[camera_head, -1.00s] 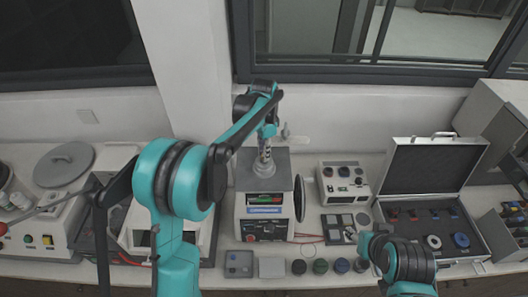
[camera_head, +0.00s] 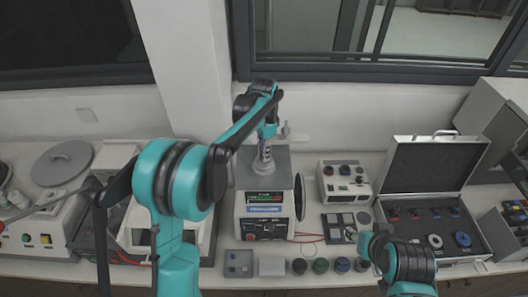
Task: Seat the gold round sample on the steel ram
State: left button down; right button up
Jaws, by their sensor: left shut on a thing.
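The mounting press (camera_head: 265,215) is a light box with a grey top and a dark front panel. My left arm reaches over it from the left, and my left gripper (camera_head: 264,160) points down at the middle of the press top, where the steel ram is. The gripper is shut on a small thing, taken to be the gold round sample. The sample itself is too small and too covered by the fingers to make out. The steel ram cannot be told apart from the fingers. My right arm (camera_head: 402,262) is at the lower right; its gripper does not show.
A round black lid (camera_head: 299,197) stands at the press's right side. A control box (camera_head: 344,182), a compartment tray (camera_head: 346,226) and an open case (camera_head: 470,238) lie to the right. Several dark round pieces (camera_head: 320,266) line the front edge. A white machine (camera_head: 45,222) stands left.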

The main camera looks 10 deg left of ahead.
dwell(0.3)
pick_arm(q)
jog(key=c, duration=1.4)
grip_release()
jog(key=shift+o, duration=0.5)
jog(key=o, duration=0.3)
jog(key=shift+r, duration=0.1)
jog(key=shift+r+p, duration=2.1)
jog(key=shift+r, duration=1.3)
